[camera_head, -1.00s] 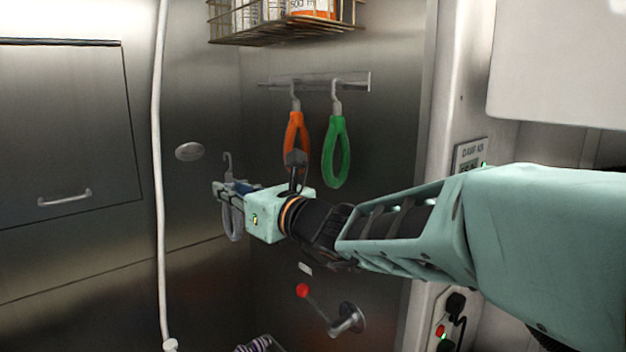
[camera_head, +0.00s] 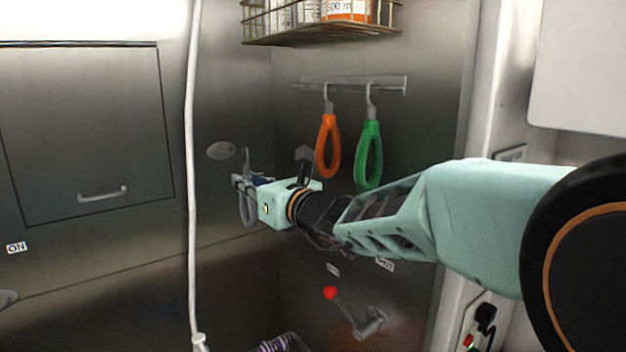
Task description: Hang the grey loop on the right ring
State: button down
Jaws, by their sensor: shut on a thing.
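The grey loop (camera_head: 248,210) hangs in my gripper (camera_head: 244,186), with its metal hook rising above the jaws. My gripper is shut on it, in front of the steel wall and left of the hanging loops. The loop is roughly upright and partly hidden by the jaws. An orange loop (camera_head: 328,148) and a green loop (camera_head: 369,156) hang by hooks from a metal rail (camera_head: 345,83) on the back wall, up and right of my gripper. I cannot clearly make out separate rings on the rail; the loops' hooks cover their hanging points.
A wire basket (camera_head: 320,32) with bottles is fixed above the rail. A white hose (camera_head: 191,170) runs down left of my gripper. An oval wall plate (camera_head: 222,151) is close behind. A red-knobbed lever (camera_head: 331,293) sits below. A cabinet door (camera_head: 85,135) is at left.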

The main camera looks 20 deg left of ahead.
jog(key=p, duration=0.3)
send_near(223, 174)
jog(key=shift+w+a+r, duration=0.55)
jog(key=shift+a+r, duration=0.4)
jog(key=shift+a, duration=0.25)
jog(key=p+x, duration=0.3)
jog(key=x, duration=0.1)
jog(key=shift+w, duration=0.1)
jog(key=shift+f+b, duration=0.9)
jog(key=shift+b, duration=0.3)
jog(key=c, duration=1.8)
grip_release()
jog(key=shift+d, duration=0.1)
